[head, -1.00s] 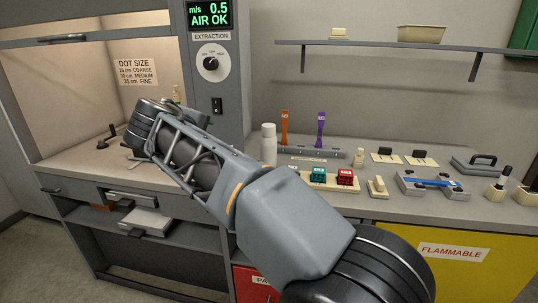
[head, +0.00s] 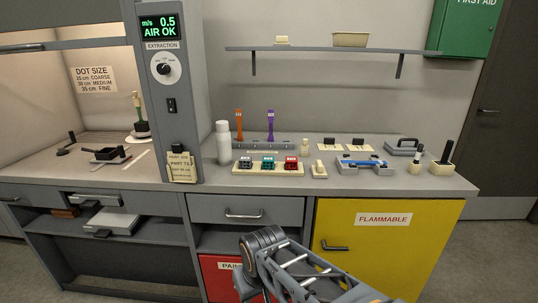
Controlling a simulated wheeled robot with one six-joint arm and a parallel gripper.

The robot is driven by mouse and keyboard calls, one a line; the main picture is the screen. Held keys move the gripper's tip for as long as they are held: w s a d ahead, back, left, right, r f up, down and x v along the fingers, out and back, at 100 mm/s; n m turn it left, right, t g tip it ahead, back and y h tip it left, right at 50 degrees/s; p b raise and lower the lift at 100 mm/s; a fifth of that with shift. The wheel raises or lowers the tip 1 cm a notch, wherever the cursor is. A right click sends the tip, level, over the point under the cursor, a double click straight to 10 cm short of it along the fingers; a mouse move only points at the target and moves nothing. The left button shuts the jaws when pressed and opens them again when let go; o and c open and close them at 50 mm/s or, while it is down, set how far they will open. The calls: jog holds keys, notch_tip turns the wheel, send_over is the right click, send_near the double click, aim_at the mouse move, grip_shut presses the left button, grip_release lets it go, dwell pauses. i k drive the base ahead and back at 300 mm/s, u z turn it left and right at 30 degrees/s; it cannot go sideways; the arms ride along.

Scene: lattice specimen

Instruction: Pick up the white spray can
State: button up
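The white spray can (head: 223,143) stands upright on the grey bench, just right of the fume hood's column. It is in plain view, with nothing in front of it. My arm enters from the bottom of the head view, in front of the bench's drawers and cupboard, below and to the right of the can. I cannot make out my gripper's fingers. Nothing of my arm touches the can.
A rack with orange (head: 239,125) and purple (head: 270,124) tools stands right of the can. A tray (head: 268,169) of black, teal and red blocks lies in front. A shelf (head: 370,49) hangs above. The hood column (head: 170,100) is close on the left.

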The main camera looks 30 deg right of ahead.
aim_at(224, 140)
jog(key=z, duration=0.3)
jog(key=k, duration=0.55)
jog(key=u, duration=0.9)
jog(key=i, duration=1.4)
jog(key=z, duration=0.35)
